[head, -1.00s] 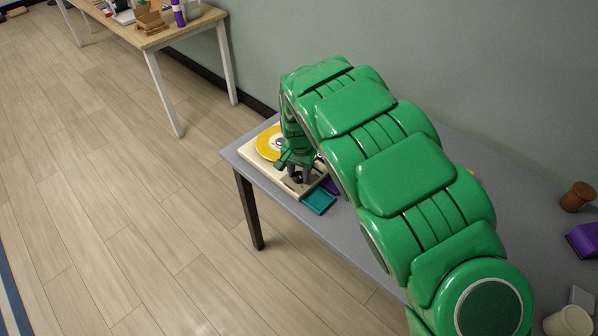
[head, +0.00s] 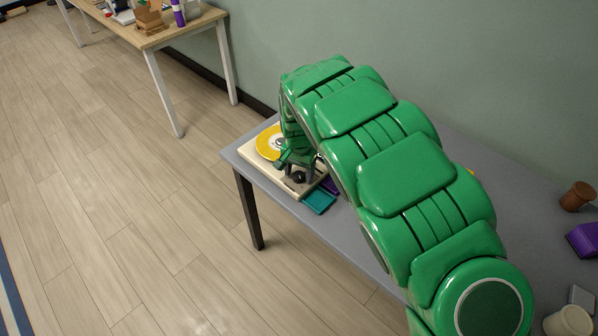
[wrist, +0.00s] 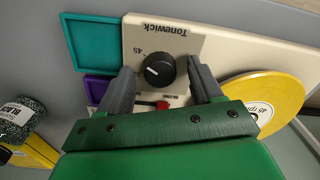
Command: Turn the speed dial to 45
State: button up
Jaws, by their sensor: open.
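The speed dial (wrist: 160,69) is a round black knob with a white pointer line, on a grey plate of the cream record player (wrist: 227,38). A "45" mark is printed beside it, at its upper left in the wrist view. The pointer line looks slanted; its exact setting is hard to tell. My gripper (wrist: 160,80) is open, with one grey finger on each side of the dial and gaps between fingers and knob. In the head view the dial (head: 298,177) shows small and dark below my gripper (head: 297,171).
A yellow record (wrist: 270,100) lies on the player. A teal tray (wrist: 91,42) and a purple tray (wrist: 97,88) sit beside it. A dark speckled jar (wrist: 17,118) is at the wrist view's left. The grey table (head: 350,225) has its front edge close by.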

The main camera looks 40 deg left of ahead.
aim_at(299, 174)
notch_tip(299, 174, up, 8)
jog(key=shift+f, duration=0.25)
jog(key=shift+r, duration=0.15)
dwell(0.5)
